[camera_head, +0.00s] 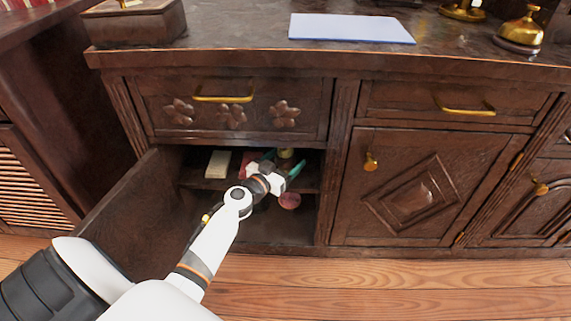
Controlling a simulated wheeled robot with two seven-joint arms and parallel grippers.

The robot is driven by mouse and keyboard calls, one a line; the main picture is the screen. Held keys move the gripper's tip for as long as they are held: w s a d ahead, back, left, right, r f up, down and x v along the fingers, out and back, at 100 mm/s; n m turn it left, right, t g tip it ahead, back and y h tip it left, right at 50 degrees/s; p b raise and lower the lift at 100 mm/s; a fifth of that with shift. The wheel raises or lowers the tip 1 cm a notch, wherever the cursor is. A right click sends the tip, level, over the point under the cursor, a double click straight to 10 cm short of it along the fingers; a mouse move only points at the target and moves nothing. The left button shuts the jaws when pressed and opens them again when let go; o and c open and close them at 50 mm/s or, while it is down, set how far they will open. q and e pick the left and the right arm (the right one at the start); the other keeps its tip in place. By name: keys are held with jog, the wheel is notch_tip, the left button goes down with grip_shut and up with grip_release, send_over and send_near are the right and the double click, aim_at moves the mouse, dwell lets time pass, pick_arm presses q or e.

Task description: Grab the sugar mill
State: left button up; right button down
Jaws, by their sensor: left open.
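My left gripper (272,167) reaches into the open lower cabinet (325,200) under the left drawer. It is open, near several small items on the shelf; its fingertips are small and hard to make out. I cannot tell which item is the sugar mill. A dark olive-yellow item (285,153) stands just behind the gripper, partly hidden. A green piece (297,169) shows right beside the gripper. I cannot tell whether the gripper touches anything. My right gripper is not in view.
A cream box (218,163) stands left on the shelf. A pinkish round item (290,201) sits lower down. The open cabinet door (125,205) borders my arm on the left. The closed drawer (235,108) is above. The countertop holds a pale blue sheet (350,28) and a brass bell (521,33).

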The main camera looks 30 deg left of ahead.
pick_arm(q)
jog(key=shift+w, duration=1)
jog(key=c, duration=1.2)
jog(key=shift+r, duration=0.1)
jog(key=shift+c, duration=0.6)
jog(key=shift+r, duration=0.15)
